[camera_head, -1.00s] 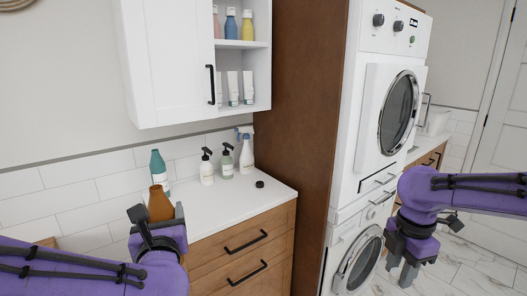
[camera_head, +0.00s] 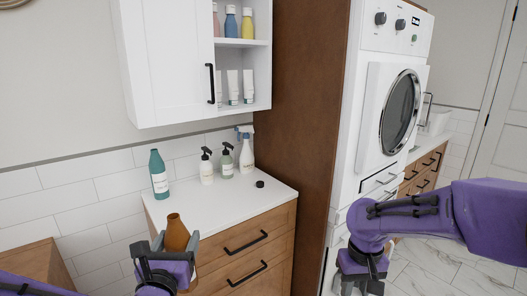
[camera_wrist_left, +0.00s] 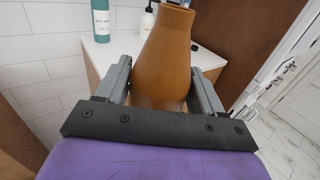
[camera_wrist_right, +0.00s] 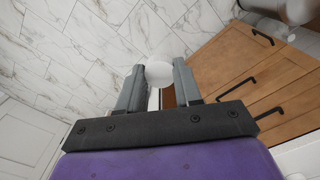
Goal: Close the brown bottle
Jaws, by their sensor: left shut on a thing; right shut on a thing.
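The brown bottle (camera_head: 176,236) is held in front of the counter, its mouth uncapped and tilted slightly. My left gripper (camera_head: 176,247) is shut around its body. It also fills the middle of the left wrist view (camera_wrist_left: 163,62), between both fingers. A small black round cap (camera_head: 260,184) lies on the counter near its front right edge. My right gripper (camera_head: 362,278) is low in front of the washer. In the right wrist view its fingers close on a small white round thing (camera_wrist_right: 159,70); what it is I cannot tell clearly.
The white counter (camera_head: 222,196) bears a teal bottle (camera_head: 159,177), two pump bottles (camera_head: 207,170) and a spray bottle (camera_head: 246,155) along the wall. A white cabinet (camera_head: 165,60) hangs above. A brown panel (camera_head: 290,130) and stacked machines (camera_head: 375,140) stand right.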

